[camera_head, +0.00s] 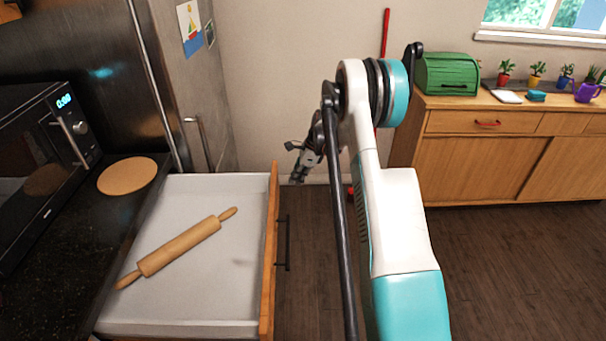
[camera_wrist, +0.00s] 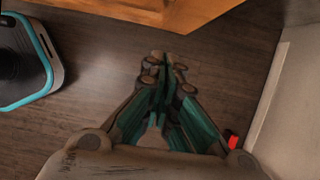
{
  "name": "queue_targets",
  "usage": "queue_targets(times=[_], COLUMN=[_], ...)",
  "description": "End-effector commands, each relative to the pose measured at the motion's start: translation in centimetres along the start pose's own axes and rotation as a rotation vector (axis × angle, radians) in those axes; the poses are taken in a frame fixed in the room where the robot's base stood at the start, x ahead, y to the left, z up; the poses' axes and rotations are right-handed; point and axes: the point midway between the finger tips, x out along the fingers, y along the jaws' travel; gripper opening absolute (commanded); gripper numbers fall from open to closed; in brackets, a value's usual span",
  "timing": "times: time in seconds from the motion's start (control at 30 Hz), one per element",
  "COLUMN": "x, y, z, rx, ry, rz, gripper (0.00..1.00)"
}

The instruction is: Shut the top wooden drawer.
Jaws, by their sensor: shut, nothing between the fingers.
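The top wooden drawer (camera_head: 269,255) stands pulled out at the left in the head view, with its wooden front facing right and a dark bar handle (camera_head: 283,243) on it. A rolling pin (camera_head: 180,248) lies slantwise on the white drawer floor. My gripper (camera_head: 297,178) is in the air to the right of the drawer front, near its far end, and apart from it. In the wrist view my gripper (camera_wrist: 166,62) is shut and empty, pointing toward a wooden edge (camera_wrist: 190,12) at the top, which looks like part of the drawer or its cabinet.
A black counter (camera_head: 60,270) with a microwave (camera_head: 40,160) and a round board (camera_head: 127,175) is left of the drawer. A steel fridge (camera_head: 110,60) stands behind. A wooden sideboard (camera_head: 500,155) stands at the back right. The floor (camera_head: 520,270) between is clear.

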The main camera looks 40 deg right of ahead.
Motion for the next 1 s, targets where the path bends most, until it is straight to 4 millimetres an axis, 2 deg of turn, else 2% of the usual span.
queue_targets(times=[0.03, 0.2, 0.77, 0.87, 1.0], x=[0.4, 0.9, 1.1, 1.3, 2.0], y=[0.1, 0.1, 0.1, 0.1, 0.1], z=[0.9, 2.5, 3.2, 3.8, 5.7], rx=[-0.004, -0.002, -0.001, -0.002, -0.004], ry=[0.000, 0.000, 0.000, 0.000, -0.001], rz=[0.002, 0.000, 0.000, 0.001, 0.002], gripper=[0.00, 0.00, 0.00, 0.00, 0.00])
